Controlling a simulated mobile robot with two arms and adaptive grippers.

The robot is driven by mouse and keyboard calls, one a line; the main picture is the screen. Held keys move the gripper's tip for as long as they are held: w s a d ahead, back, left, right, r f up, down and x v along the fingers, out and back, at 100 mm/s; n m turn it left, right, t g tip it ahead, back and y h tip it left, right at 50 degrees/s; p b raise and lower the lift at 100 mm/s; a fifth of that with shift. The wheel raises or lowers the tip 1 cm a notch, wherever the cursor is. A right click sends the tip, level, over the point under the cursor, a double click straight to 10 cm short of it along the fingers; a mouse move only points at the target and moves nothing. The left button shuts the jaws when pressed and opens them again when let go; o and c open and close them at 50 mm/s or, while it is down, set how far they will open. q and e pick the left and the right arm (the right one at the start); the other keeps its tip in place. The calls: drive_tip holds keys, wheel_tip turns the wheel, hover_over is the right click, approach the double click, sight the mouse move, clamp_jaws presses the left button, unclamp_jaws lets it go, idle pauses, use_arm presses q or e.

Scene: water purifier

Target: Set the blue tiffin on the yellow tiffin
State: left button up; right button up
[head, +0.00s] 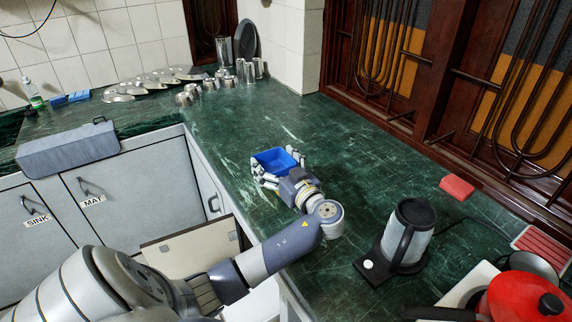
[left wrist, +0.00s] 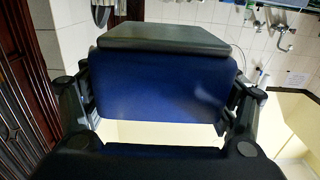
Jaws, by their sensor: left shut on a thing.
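The blue tiffin (head: 273,160) is an open-topped blue box over the green counter, near its front edge. My left gripper (head: 279,172) is shut on it, with a finger on each side. In the left wrist view the blue tiffin (left wrist: 165,90) fills the middle between the fingers of the left gripper (left wrist: 160,103), with a dark panel along its far edge. I cannot make out the yellow tiffin in either view. I cannot tell whether the blue tiffin rests on something or hangs above the counter. My right gripper is not in view.
A kettle (head: 409,236) on a dark base stands right of my left arm. A red sponge (head: 457,187) and a red-lidded pan (head: 527,297) lie further right. Steel cups and dishes (head: 155,80) line the back. The counter (head: 345,140) right of the tiffin is clear.

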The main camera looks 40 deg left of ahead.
sight(285, 161)
use_arm(q)
drive_tip(key=w+f+b, duration=0.1)
drive_tip(key=w, duration=0.1)
drive_tip(key=w+a+f+b, duration=0.1)
drive_tip(key=w, duration=0.1)
drive_tip(key=w+a+f+b, duration=0.1)
drive_tip(key=w, duration=0.1)
drive_tip(key=shift+w+f, duration=0.2)
drive_tip(key=shift+f, duration=0.4)
drive_tip(key=shift+f+b, duration=0.15)
drive_tip(key=shift+b, duration=0.2)
drive_tip(key=o, duration=1.1)
